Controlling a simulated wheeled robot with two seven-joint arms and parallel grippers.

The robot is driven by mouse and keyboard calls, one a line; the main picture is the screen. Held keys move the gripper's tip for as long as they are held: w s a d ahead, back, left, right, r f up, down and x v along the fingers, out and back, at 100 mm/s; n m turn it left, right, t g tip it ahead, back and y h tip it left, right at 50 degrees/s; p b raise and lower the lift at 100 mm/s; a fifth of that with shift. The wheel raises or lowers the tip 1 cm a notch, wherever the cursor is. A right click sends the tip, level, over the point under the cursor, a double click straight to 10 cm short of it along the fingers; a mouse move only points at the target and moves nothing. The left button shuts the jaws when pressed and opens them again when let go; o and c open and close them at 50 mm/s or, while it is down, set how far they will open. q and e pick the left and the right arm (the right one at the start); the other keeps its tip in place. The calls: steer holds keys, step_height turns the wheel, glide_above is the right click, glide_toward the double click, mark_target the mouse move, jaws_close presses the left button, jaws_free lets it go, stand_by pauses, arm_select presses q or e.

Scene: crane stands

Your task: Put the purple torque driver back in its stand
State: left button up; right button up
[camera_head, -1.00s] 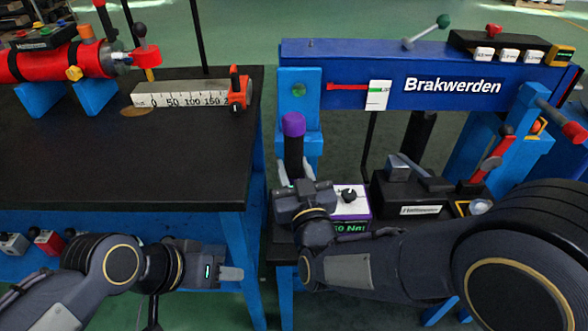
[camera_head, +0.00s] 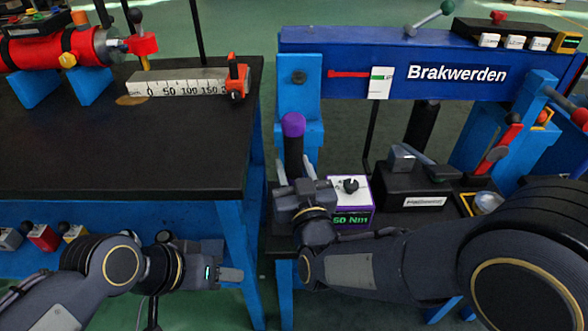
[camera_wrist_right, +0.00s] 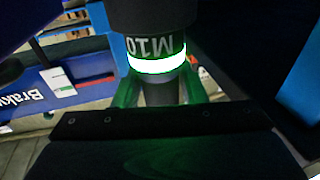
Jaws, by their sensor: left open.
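The torque driver (camera_head: 293,145), black with a purple cap, stands upright in my right gripper (camera_head: 297,175). In the right wrist view, the gripper's two fingers (camera_wrist_right: 162,94) sit on either side of a narrow shaft under a glowing white ring and a dark collar (camera_wrist_right: 157,47) marked M10. The driver's lower end is hidden behind the gripper in the head view. A white and purple box (camera_head: 354,187) with a dial and a green 50 Nm display is just right of the gripper. I cannot make out the driver's stand. My left gripper (camera_head: 231,275) is open and empty, low by the left bench.
The left bench (camera_head: 110,160) has a mostly clear black top, with a ruler block (camera_head: 190,84) and red cylinder (camera_head: 80,50) behind. A black box (camera_head: 415,190) stands right of the dial box.

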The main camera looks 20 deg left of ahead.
mark_target(296, 175)
steer(key=o, duration=0.4)
steer(key=shift+f, duration=0.2)
steer(key=shift+r+b+v, duration=0.2)
steer(key=shift+b+v, duration=0.5)
steer(key=shift+v, duration=1.75)
